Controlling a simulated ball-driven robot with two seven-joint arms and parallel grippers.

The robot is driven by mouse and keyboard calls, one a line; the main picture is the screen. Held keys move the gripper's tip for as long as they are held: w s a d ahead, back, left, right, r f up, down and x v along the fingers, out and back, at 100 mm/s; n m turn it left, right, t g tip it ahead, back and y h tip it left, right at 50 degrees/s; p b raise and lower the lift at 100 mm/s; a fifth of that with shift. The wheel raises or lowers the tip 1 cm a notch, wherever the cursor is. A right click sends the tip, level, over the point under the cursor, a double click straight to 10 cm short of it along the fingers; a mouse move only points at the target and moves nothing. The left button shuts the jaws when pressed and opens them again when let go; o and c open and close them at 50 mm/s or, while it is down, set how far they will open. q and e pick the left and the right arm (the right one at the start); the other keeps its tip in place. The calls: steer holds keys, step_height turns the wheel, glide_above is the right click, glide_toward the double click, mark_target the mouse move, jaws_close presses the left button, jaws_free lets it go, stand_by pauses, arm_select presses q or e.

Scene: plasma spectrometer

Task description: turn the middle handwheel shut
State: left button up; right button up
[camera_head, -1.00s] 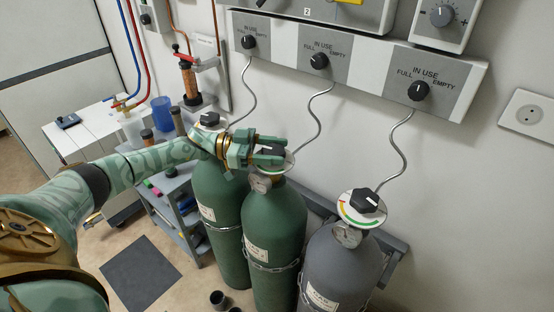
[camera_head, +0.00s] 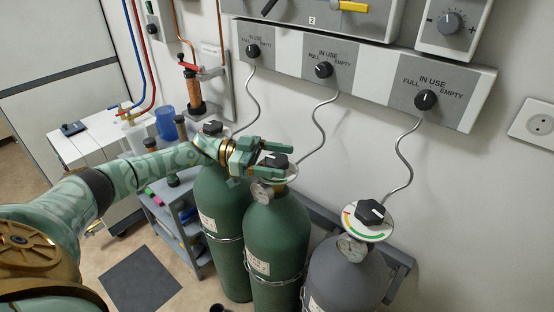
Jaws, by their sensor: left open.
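The middle handwheel (camera_head: 275,160) is a black knob with a pale mark, above a white dial disc on the middle green cylinder (camera_head: 275,232). My left gripper (camera_head: 277,158) reaches in from the left and is open at this handwheel. One finger lies behind the knob; the near finger is hard to make out, and I cannot tell whether either touches. The gripper hides part of the disc. The right handwheel (camera_head: 370,211) tops the grey cylinder (camera_head: 347,272), and the left handwheel (camera_head: 212,128) tops the other green cylinder (camera_head: 218,208). My right gripper does not show.
A wall panel (camera_head: 457,93) with three IN USE selector knobs hangs above, linked by thin curly pipes to the cylinders. Chains hold the cylinders. A grey trolley (camera_head: 190,229) and a white bench (camera_head: 82,152) with a blue cup (camera_head: 166,122) stand at left.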

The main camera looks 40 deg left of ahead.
arm_select(q)
steer(key=shift+a, duration=0.1)
steer(key=b+v, duration=0.3)
steer(key=v, duration=1.3)
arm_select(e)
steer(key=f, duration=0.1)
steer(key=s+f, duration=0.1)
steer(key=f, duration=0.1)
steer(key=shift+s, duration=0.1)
arm_select(q)
steer(key=shift+s+f, duration=0.1)
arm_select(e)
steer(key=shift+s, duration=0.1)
